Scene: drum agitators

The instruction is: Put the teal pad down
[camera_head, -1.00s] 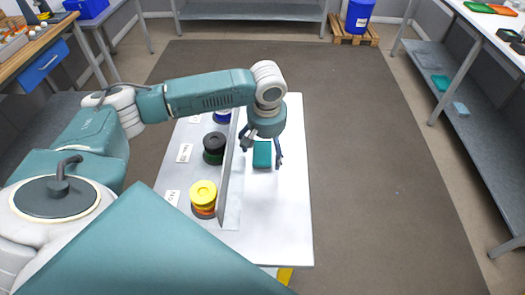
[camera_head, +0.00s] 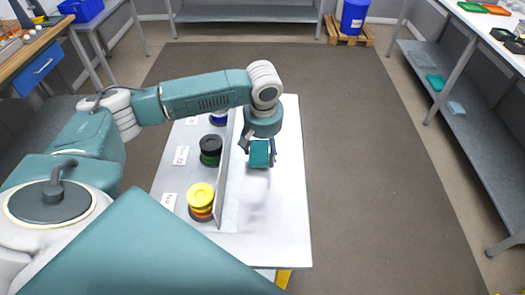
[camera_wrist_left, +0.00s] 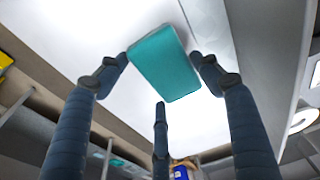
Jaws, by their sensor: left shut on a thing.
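The teal pad (camera_head: 259,154) is a small block over the white table (camera_head: 285,215), right of the upright grey divider. My left gripper (camera_head: 258,150) reaches down from above and is shut on the pad, with fingers at its left and right sides. A faint shadow lies on the table in front of the pad, which looks a little above the surface. In the left wrist view the pad (camera_wrist_left: 165,62) sits between the dark fingertips (camera_wrist_left: 164,78). My right gripper is not in view.
The grey divider (camera_head: 228,165) stands close left of the gripper. Beyond it are yellow-topped discs (camera_head: 200,196), a black stack (camera_head: 210,147) and blue discs (camera_head: 219,118), with white labels. The table's right and front parts are clear.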

